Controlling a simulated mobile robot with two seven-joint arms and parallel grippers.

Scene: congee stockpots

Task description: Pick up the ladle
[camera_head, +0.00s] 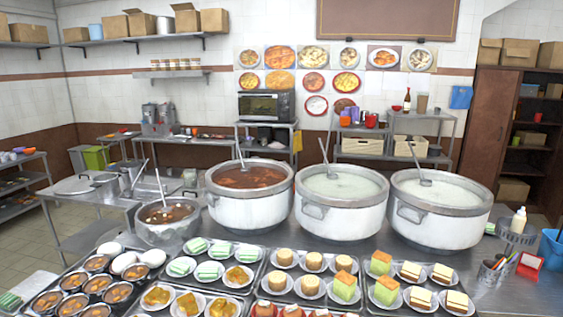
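Several ladles stand in pots, so I cannot tell which one the task means. One ladle (160,189) leans in the small steel pot (167,235) of dark soup at the left. Another ladle (240,157) is in the large pot (249,208) of red-brown soup. A third ladle (325,158) is in the middle pot (340,216) of pale congee. One more ladle (418,164) is in the right pot (437,226) of pale congee. Their handles rise above the rims, and the lower ends are partly hidden. Neither of my grippers shows.
Trays of small plates with cakes and sandwiches (383,291) fill the counter in front of the pots. Bowls of brown food (72,281) stand at the front left. A wire holder (494,275), a bottle (518,220) and a blue container (551,250) are at the right.

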